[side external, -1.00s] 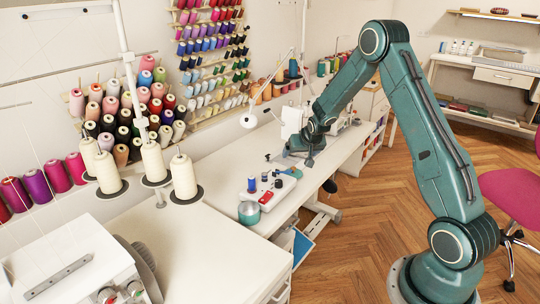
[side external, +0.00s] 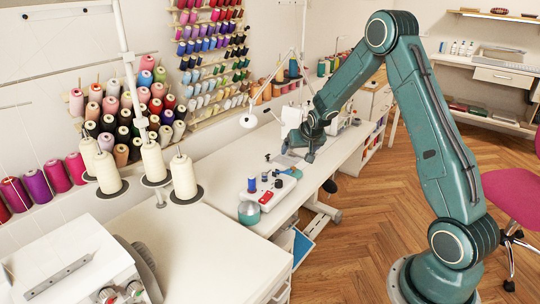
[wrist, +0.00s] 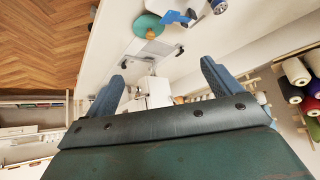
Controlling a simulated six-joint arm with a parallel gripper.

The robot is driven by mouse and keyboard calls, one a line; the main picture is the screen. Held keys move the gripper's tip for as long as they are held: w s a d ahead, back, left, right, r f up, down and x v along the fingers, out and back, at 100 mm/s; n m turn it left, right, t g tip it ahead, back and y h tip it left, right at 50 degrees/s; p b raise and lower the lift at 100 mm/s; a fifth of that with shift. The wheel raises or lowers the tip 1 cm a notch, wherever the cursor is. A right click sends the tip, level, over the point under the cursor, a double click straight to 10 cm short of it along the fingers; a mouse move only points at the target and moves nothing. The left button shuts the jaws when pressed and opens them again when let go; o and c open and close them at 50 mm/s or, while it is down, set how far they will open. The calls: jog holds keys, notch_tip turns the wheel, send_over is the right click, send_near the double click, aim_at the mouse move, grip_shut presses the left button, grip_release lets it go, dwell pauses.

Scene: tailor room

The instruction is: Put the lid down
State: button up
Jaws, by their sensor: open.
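A round teal lid (wrist: 147,25) with a small wood-coloured knob lies flat on the white table, knob up. It shows as a small teal patch in the side external view (side external: 293,173), partly hidden. A round tin (side external: 249,212) stands nearer the table's front end. My gripper (wrist: 162,72) is open, its two blue fingers wide apart with nothing between them. In the side external view my gripper (side external: 298,153) is over the table beyond the lid, near the white sewing machine, apart from the lid.
A white-and-red box with a blue spool (side external: 252,186) stands between the tin and the lid. A blue item (wrist: 178,17) lies right beside the lid. The white sewing machine (side external: 291,118) is close behind my gripper. Cream thread cones (side external: 183,178) stand at the left. The table front is bare.

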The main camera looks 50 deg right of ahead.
jog(key=s+a+r+n+y, duration=0.1)
jog(key=s+a+r+n, duration=0.1)
jog(key=s+a+r, duration=0.5)
jog(key=s+a+r+n+y, duration=0.1)
jog(key=s+a+r+n, duration=0.15)
jog(key=a+r, duration=0.75)
jog(key=s+a+r+n+y, duration=0.1)
jog(key=s+a, duration=0.4)
jog(key=s, duration=0.5)
jog(key=s+a+r+n+y, duration=0.1)
jog(key=s+a+r+n, duration=0.1)
jog(key=s+a, duration=0.4)
jog(key=s, duration=0.5)
jog(key=shift+r+n+y, duration=0.15)
jog(key=shift+n+y, duration=0.15)
jog(key=shift+n, duration=0.05)
